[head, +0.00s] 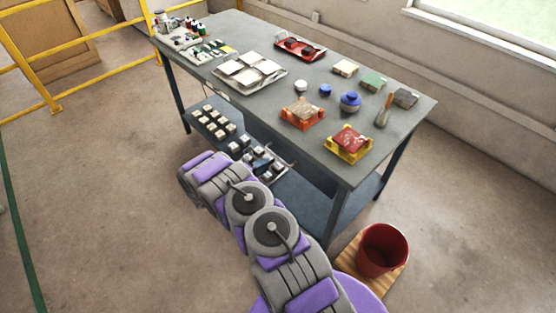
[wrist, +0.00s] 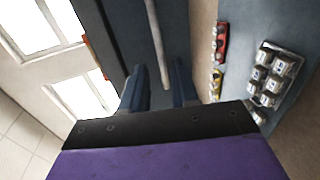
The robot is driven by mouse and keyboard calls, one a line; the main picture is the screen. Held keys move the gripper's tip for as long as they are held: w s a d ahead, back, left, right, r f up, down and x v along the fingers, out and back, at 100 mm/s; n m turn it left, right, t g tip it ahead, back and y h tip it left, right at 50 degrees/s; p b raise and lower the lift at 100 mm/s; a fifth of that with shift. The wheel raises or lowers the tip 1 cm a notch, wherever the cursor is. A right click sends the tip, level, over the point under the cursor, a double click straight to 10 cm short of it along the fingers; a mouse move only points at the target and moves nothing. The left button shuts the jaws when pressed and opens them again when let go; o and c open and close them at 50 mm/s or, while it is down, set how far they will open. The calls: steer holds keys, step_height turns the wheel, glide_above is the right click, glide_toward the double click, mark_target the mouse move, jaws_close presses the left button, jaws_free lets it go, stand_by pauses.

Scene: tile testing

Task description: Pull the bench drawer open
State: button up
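The grey bench (head: 325,170) stands ahead in the head view. In the wrist view a blue-grey front (wrist: 178,25), which looks like the drawer's, carries a long pale bar handle (wrist: 156,45). My gripper (wrist: 157,80) is open, with its two dark blue fingers apart. The near end of the handle shows between the fingers, with a visible gap on each side. I cannot tell how deep the handle sits between them. In the head view my arm reaches towards the bench's front, and the gripper and handle cannot be made out there.
The bench's lower shelf (head: 300,198) holds several small blocks (head: 222,127). The bench top carries a tile tray (head: 250,72), a red tray (head: 300,47) and coloured racks. A red bucket (head: 382,250) stands on a wooden board at the right. Floor at the left is clear.

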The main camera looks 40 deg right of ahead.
mark_target(278, 157)
steer(key=b+x, duration=0.1)
steer(key=x, duration=0.8)
steer(key=shift+s+b, duration=0.1)
steer(key=shift+b, duration=0.2)
steer(key=shift+a, duration=0.1)
jaws_close()
